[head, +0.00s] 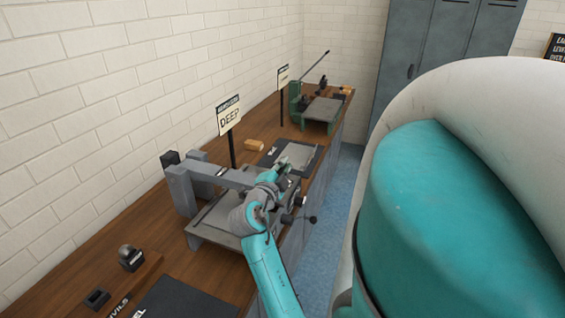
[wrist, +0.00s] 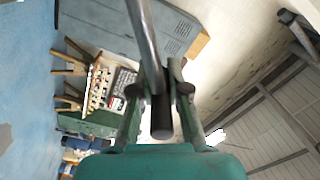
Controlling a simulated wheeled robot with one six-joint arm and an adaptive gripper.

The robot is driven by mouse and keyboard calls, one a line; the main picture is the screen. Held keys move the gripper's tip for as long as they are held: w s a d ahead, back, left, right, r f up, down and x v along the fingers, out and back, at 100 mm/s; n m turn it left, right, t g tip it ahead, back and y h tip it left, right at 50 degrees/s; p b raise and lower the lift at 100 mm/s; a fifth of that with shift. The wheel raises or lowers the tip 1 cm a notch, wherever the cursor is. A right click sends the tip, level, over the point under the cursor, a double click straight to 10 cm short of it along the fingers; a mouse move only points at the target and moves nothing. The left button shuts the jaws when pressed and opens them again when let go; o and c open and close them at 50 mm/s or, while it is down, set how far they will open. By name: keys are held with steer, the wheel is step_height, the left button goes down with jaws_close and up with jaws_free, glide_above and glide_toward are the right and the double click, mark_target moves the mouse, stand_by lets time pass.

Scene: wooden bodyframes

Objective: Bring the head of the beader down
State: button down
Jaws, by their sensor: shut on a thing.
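A grey machine, seemingly the beader, stands on the wooden bench; its arm (head: 222,176) reaches right from an upright post. My arm crosses in front of its right end and hides the head there. My gripper (head: 284,176) is at that end, small and partly hidden in the head view. In the wrist view my gripper (wrist: 163,78) is shut on a round metal lever (wrist: 147,38) with a black grip (wrist: 162,117). The grip passes between the two fingers. How the lever joins the machine is hidden.
A rod with a black knob (head: 311,219) sticks out at the machine's right. A "DEEP" sign (head: 229,118) and a small wooden block (head: 254,145) stand behind. A green machine (head: 321,115) is farther along the bench. The blue floor (head: 342,185) beside the bench is clear.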

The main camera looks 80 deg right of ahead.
steer(key=shift+s+f+y, duration=0.15)
steer(key=shift+f+y, duration=0.15)
steer(key=shift+f, duration=0.5)
steer(key=c, duration=1.2)
jaws_free()
steer(key=shift+o, duration=0.2)
steer(key=shift+r, duration=0.1)
steer(key=shift+r, duration=0.15)
steer(key=shift+w+a, duration=0.2)
steer(key=shift+a, duration=0.1)
steer(key=v, duration=1.1)
steer(key=shift+a, duration=0.2)
